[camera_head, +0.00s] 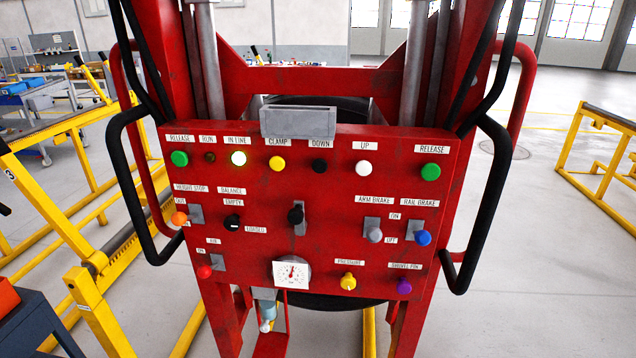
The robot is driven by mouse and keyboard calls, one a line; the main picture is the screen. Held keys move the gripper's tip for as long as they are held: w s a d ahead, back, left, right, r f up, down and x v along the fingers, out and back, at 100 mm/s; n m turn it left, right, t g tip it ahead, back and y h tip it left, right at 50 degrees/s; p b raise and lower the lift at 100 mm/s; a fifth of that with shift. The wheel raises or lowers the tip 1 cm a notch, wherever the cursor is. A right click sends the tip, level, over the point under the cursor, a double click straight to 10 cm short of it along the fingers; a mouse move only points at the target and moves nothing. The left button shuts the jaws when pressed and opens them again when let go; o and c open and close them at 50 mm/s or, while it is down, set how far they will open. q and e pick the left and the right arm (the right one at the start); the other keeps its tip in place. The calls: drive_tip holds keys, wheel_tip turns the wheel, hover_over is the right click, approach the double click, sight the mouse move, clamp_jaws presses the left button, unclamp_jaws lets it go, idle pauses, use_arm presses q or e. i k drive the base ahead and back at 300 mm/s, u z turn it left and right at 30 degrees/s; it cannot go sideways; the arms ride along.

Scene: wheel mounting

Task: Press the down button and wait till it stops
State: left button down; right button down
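The red control panel (330,230) faces me in the middle of the head view. The down button (319,166) is a black round knob in the top row, under a "DOWN" label. The yellow clamp button (277,163) is to its left and the white up button (364,168) to its right. Nothing covers or touches the down button. Neither of my grippers shows in this view. A dark wheel (322,103) shows partly behind the panel, mostly hidden by it.
Black bent handles stick out on the panel's left (130,180) and right (490,200) sides. Yellow rail frames stand at the left (60,215) and right (572,150). A dark cart (35,325) is at the lower left. The floor (540,270) at right is clear.

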sight(319, 166)
drive_tip(key=k, duration=0.2)
drive_tip(key=z, duration=0.75)
drive_tip(key=i, duration=0.7)
drive_tip(key=u, duration=0.65)
